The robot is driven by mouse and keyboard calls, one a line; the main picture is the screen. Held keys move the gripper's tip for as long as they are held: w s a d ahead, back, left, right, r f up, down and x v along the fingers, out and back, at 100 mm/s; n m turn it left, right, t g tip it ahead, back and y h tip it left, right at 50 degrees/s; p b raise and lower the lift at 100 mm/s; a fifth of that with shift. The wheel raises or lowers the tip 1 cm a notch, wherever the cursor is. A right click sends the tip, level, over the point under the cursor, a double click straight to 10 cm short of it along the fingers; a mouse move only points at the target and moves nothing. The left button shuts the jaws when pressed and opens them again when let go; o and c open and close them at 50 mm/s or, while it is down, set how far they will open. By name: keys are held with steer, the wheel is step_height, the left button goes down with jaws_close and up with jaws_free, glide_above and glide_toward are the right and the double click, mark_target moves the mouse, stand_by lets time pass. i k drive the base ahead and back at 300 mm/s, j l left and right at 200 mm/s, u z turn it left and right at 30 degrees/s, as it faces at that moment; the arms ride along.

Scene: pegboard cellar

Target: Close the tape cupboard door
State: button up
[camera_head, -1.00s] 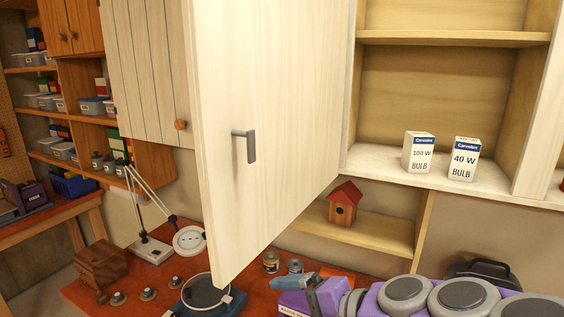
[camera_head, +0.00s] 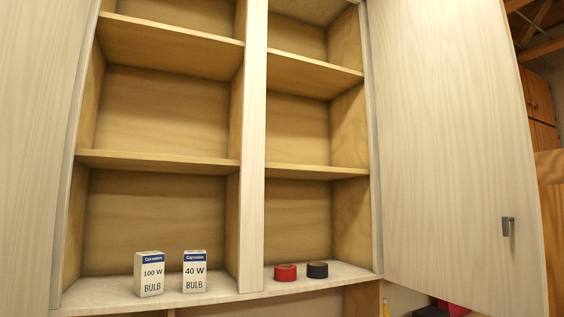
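The tape cupboard's right door (camera_head: 445,130) is pale wood and stands open, swung out to the right of the cupboard. Its grey handle (camera_head: 508,226) is near the door's free edge, low on the right. The right compartment holds a red tape roll (camera_head: 285,272) and a black tape roll (camera_head: 317,269), side by side on the bottom shelf. My gripper is not in view.
The left compartment holds a 100 W bulb box (camera_head: 149,274) and a 40 W bulb box (camera_head: 194,271). The left door (camera_head: 30,130) stands open at the left edge. A centre post (camera_head: 253,150) divides the compartments. Upper shelves are empty.

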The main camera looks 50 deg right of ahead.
mark_target(456, 157)
steer(key=k+l, duration=0.15)
steer(key=l, duration=0.2)
steer(key=k+l+z, duration=0.1)
steer(key=l, duration=0.25)
steer(key=k+l, duration=0.4)
steer(key=l, duration=0.3)
steer(key=z, duration=0.05)
